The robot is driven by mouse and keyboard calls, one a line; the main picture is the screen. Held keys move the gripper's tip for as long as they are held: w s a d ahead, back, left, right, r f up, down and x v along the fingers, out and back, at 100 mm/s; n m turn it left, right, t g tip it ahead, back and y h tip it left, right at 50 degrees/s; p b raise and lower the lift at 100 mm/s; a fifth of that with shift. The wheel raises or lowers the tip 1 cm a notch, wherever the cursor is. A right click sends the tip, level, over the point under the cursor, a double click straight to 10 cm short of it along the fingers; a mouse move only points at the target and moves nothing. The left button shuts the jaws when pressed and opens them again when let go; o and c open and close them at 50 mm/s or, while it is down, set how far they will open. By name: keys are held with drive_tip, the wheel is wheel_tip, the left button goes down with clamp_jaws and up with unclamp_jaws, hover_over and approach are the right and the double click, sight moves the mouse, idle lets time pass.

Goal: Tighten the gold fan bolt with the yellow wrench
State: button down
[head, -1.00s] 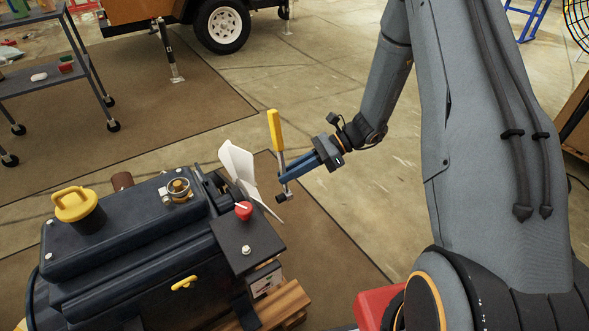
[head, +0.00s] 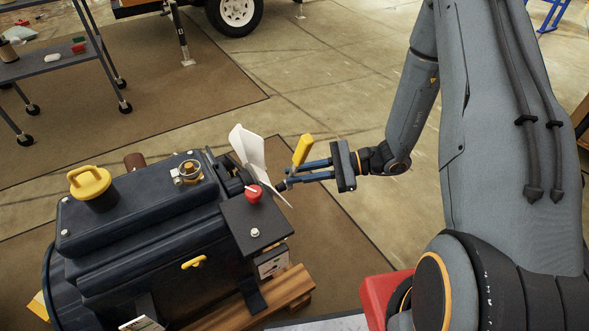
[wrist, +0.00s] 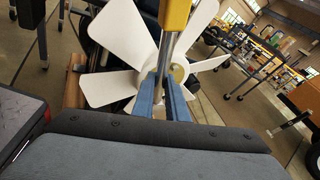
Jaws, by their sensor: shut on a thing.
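The yellow wrench (head: 302,150) has a yellow handle and a metal shaft. My gripper (head: 283,184) is shut on its shaft, and the handle tilts up and to the right in the head view. In the wrist view the blue fingers of my gripper (wrist: 164,98) pinch the shaft below the yellow handle (wrist: 175,14). The white fan (wrist: 128,38) is right behind the wrench. Its gold hub bolt (wrist: 178,74) shows partly beside the shaft. In the head view the fan (head: 249,152) is edge-on. The wrench's head is hidden, so I cannot tell whether it touches the bolt.
The dark engine block (head: 150,225) stands on a wooden pallet (head: 287,293), left of my gripper. A red knob (head: 253,194) sits on its corner close to the fan. A grey cart (head: 50,66) stands at the far left. Open floor lies behind the arm.

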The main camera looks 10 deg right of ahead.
drive_tip(key=shift+s+f+n+y, duration=0.25)
drive_tip(key=shift+s+n+y, duration=0.2)
drive_tip(key=shift+n, duration=0.25)
idle(1.2)
drive_tip(key=shift+s+a+p, duration=0.35)
drive_tip(key=shift+a+p, duration=0.15)
drive_tip(key=shift+a, duration=0.15)
idle(0.5)
drive_tip(key=c, duration=2.4)
unclamp_jaws()
clamp_jaws()
